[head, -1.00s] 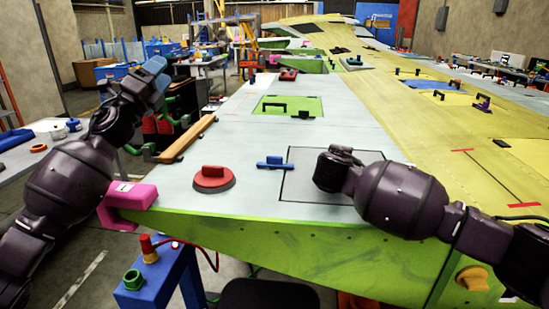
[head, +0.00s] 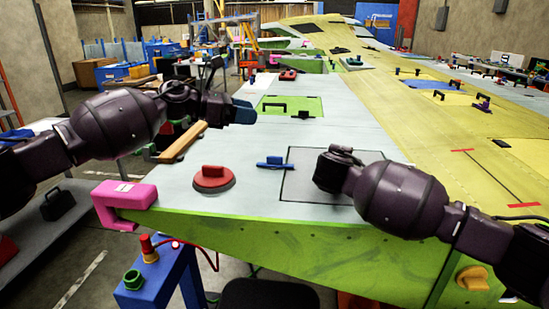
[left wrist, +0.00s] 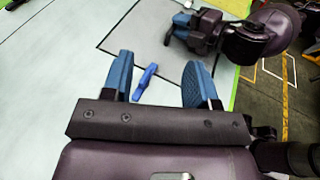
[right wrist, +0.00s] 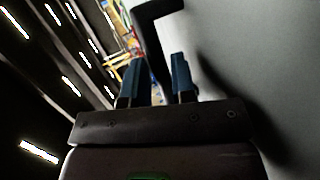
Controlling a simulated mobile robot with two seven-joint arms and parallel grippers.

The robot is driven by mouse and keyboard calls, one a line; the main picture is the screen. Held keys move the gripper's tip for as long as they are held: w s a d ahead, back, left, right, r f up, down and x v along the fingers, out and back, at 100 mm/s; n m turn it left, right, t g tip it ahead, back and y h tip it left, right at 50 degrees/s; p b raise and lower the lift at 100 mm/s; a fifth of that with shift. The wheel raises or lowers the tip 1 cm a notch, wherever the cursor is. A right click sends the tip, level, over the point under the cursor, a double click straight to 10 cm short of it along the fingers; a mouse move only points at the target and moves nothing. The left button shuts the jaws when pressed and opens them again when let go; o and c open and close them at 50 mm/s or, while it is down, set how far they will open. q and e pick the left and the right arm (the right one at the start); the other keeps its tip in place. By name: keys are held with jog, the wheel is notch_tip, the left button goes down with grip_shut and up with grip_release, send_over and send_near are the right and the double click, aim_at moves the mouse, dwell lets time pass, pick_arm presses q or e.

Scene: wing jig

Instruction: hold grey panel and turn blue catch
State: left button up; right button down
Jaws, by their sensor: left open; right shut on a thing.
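The grey panel (head: 308,187) is a dark-outlined square on the wing's pale top; it also shows in the left wrist view (left wrist: 145,32). The blue catch (head: 275,163) lies crosswise at its left edge, its right end reaching the outline. My left gripper (head: 241,111) is open and empty above the wing, to the left of the catch in the head view. In the left wrist view the catch (left wrist: 145,82) shows between the open fingers (left wrist: 160,84), apart from them. My right gripper (right wrist: 157,82) is shut on a black handle (right wrist: 150,35) at the panel; my wrist hides this grip in the head view.
A red round knob (head: 213,178) stands on the wing left of the catch. A pink clamp (head: 125,200) sits on the near left corner. A green panel with a black handle (head: 290,106) lies farther back. The surface between knob and green panel is clear.

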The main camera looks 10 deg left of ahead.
pick_arm(q)
jog(key=y, duration=0.2)
send_near(272, 157)
jog(key=shift+n+h, duration=0.3)
jog(key=x, duration=1.1)
jog(key=shift+w+a+f, duration=0.1)
jog(key=shift+a+f, duration=0.1)
jog(key=shift+f, duration=0.05)
jog(key=shift+c, duration=0.2)
